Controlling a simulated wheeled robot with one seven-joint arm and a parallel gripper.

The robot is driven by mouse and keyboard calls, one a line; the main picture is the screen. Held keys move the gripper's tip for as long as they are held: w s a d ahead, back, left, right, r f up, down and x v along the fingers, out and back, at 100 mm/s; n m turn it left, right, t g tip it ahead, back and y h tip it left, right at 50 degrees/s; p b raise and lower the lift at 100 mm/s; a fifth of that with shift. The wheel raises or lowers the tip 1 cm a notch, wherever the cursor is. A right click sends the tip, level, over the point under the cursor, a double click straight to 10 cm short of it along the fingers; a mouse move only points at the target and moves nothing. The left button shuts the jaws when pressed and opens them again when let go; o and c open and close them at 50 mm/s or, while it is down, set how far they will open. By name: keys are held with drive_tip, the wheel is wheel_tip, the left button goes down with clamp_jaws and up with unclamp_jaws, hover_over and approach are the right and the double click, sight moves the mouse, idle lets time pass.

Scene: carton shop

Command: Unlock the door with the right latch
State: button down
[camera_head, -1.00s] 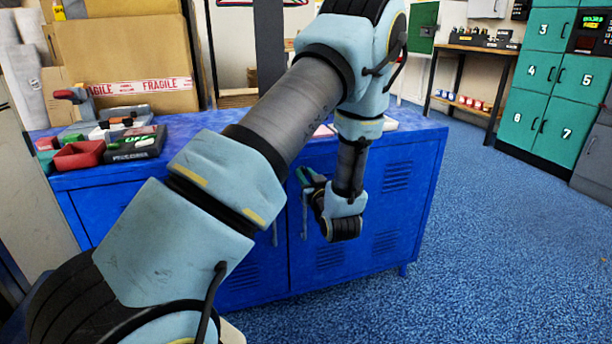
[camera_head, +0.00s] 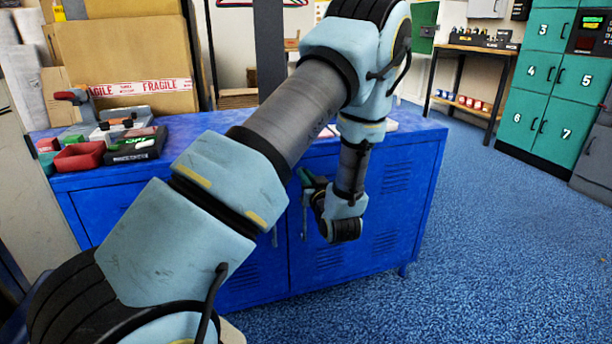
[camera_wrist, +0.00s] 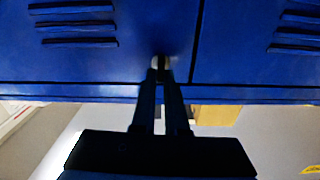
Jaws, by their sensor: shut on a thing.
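The blue metal cabinet (camera_head: 270,275) stands ahead with louvred doors. My gripper (camera_head: 306,180) is at the upper part of its front, near the gap between two doors. In the wrist view, my gripper (camera_wrist: 160,70) has its two fingers close together on a small pale metal latch (camera_wrist: 160,61) on the blue door (camera_wrist: 130,55). The latch sits beside the dark vertical door gap. The fingers hide most of it, so its turn angle cannot be told. A long door handle (camera_head: 304,215) hangs just below my gripper in the head view.
On the cabinet top are a red bin (camera_head: 79,156), a dark tray of small items (camera_head: 135,147) and cardboard boxes (camera_head: 125,55). Green numbered lockers (camera_head: 545,110) and a workbench (camera_head: 470,50) stand at the back right. The blue floor to the right is clear.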

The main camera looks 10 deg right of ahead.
drive_tip(key=shift+d+f+m+p, duration=0.15)
drive_tip(key=shift+m+p, duration=1.1)
drive_tip(key=shift+m, duration=1.6)
drive_tip(key=shift+d+f+m+p, duration=0.1)
drive_tip(key=shift+m+p, duration=1.1)
drive_tip(key=shift+m, duration=1.7)
drive_tip(key=shift+d+f+m+p, duration=0.15)
drive_tip(key=shift+m+p, duration=1.1)
drive_tip(key=shift+m, duration=1.6)
drive_tip(key=c, duration=0.9)
unclamp_jaws()
drive_tip(key=shift+c, duration=0.2)
drive_tip(key=s+d, duration=0.1)
drive_tip(key=s, duration=0.9)
drive_tip(key=shift+s+d, duration=0.2)
drive_tip(key=shift+s, duration=0.15)
